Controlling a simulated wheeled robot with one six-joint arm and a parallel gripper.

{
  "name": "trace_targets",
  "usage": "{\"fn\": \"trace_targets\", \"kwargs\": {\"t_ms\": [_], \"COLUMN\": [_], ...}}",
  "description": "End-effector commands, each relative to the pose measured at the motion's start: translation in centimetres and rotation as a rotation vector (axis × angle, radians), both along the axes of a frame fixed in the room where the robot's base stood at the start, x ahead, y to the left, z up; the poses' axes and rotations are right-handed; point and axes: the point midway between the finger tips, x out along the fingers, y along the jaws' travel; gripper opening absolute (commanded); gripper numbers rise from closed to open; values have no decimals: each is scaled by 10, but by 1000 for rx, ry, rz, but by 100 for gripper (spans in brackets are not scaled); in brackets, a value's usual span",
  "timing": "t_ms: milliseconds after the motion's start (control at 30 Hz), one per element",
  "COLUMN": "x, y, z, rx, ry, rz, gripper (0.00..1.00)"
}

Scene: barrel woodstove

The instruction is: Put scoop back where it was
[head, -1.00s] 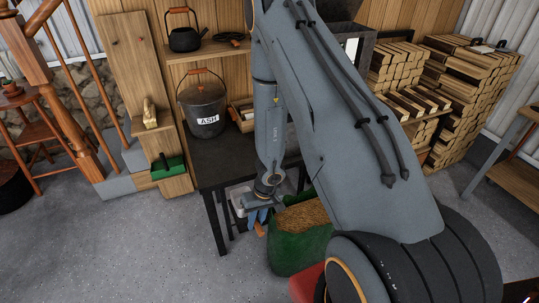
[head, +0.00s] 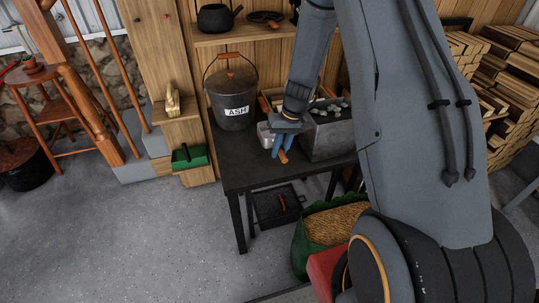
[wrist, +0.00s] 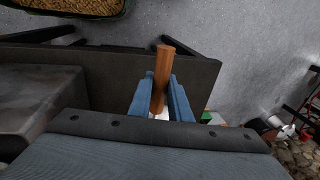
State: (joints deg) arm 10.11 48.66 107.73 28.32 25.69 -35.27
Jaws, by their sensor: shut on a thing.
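My gripper (head: 281,146) is shut on the wooden handle of the scoop (head: 265,134), just above the dark table's right half. The scoop's pale metal pan shows to the left of the fingers in the head view, partly hidden by the wrist. In the wrist view the brown handle (wrist: 162,67) stands out between the two blue fingers (wrist: 162,98). Only a small pale bit of the scoop shows below it there. The green sack of pellets (head: 302,238) stands on the floor at the table's front right. I cannot tell whether the pan touches the table.
The ASH bucket (head: 232,96) stands on the dark table (head: 245,165), left of my gripper. A grey bin with lumps (head: 326,140) is close on the right. A wooden crate (head: 266,106) sits behind. The table's front left is clear. A shelf (head: 250,36) hangs above.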

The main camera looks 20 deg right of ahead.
Motion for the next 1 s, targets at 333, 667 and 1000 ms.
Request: {"fn": "trace_targets", "kwargs": {"t_ms": [333,667,1000], "x": [-1,-1,1], "y": [-1,-1,-1], "z": [-48,-80,-97], "rx": [0,1,0], "ry": [2,2,-1], "rz": [-2,-2,0], "gripper": [0,0,0]}}
